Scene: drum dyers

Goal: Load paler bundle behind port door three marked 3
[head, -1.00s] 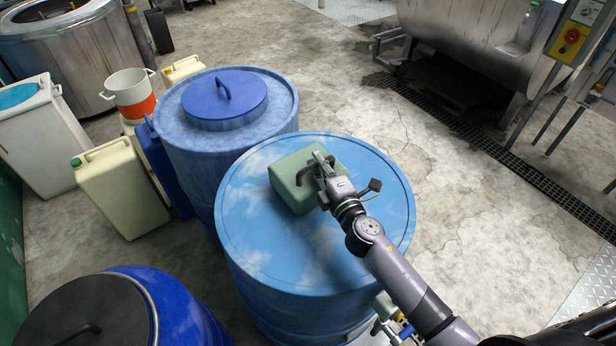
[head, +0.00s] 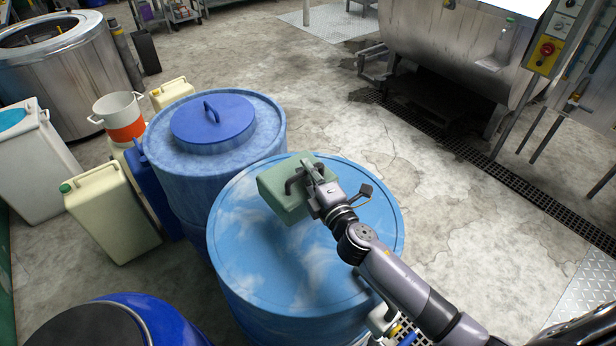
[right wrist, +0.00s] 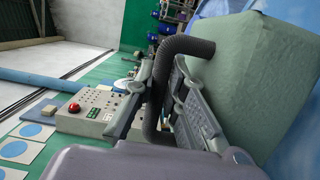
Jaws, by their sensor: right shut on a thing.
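A pale green bundle (head: 284,204), a soft-edged block with a dark ribbed handle, is at the far left part of the light blue drum top. My right gripper (head: 306,182) is shut on the bundle's handle. In the right wrist view the handle (right wrist: 158,85) passes between the fingers and the green bundle (right wrist: 260,75) fills the upper right. Whether the bundle touches the drum top or hangs just above it I cannot tell. My left gripper is not in view. No port door marked 3 can be made out.
The light blue drum (head: 300,278) stands beside a darker blue lidded drum (head: 214,150). A cream jerrycan (head: 112,215) and an orange-white cooler (head: 122,118) are at left. A large steel vessel (head: 450,45) with a control box (head: 546,50) stands at upper right. The middle floor is clear.

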